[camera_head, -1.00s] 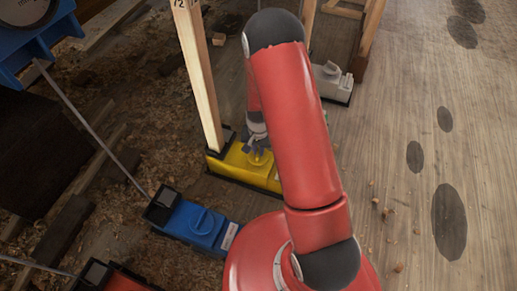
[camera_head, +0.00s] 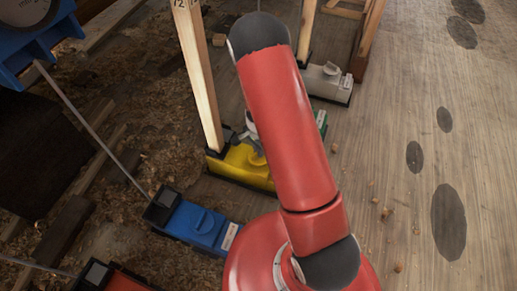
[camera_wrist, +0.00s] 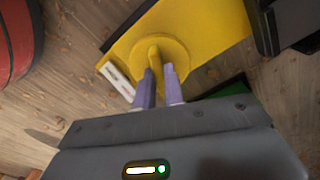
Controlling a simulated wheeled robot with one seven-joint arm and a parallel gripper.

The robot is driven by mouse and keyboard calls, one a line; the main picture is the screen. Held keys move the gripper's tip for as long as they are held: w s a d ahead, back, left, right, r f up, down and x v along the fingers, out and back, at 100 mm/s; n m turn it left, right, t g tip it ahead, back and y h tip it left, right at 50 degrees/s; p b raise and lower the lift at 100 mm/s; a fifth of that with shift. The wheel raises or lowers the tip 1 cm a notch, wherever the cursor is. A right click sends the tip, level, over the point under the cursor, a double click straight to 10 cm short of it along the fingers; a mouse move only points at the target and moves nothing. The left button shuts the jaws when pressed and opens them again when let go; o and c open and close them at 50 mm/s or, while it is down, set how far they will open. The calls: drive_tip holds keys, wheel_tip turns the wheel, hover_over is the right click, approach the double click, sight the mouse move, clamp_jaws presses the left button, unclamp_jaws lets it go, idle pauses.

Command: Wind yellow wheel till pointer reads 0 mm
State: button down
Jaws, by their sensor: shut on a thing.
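The yellow wheel (camera_wrist: 178,58) is a round disc with a raised grip bar, on top of a yellow base unit (camera_head: 236,166). In the wrist view my gripper (camera_wrist: 158,80) is shut on the bar of the wheel, one finger on each side. In the head view my arm hides the wheel and most of my gripper. A wooden post (camera_head: 197,75) rises from a black socket at the left end of the yellow unit. A blue dial plate (camera_head: 30,30) is partly in view at the top left; its pointer and reading cannot be made out.
A blue unit (camera_head: 197,224) with its own knob stands in front, a red one (camera_head: 112,278) at the bottom left and a grey one (camera_head: 327,80) behind. A thin rod (camera_head: 90,127) slants from the blue unit to the dial plate.

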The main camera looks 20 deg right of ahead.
drive_tip(key=shift+m+p, duration=0.6)
drive_tip(key=shift+m, duration=1.7)
drive_tip(key=c, duration=1.5)
unclamp_jaws()
wheel_tip(320, 180, up, 8)
drive_tip(key=shift+f+p, duration=0.1)
drive_tip(key=shift+p, duration=0.75)
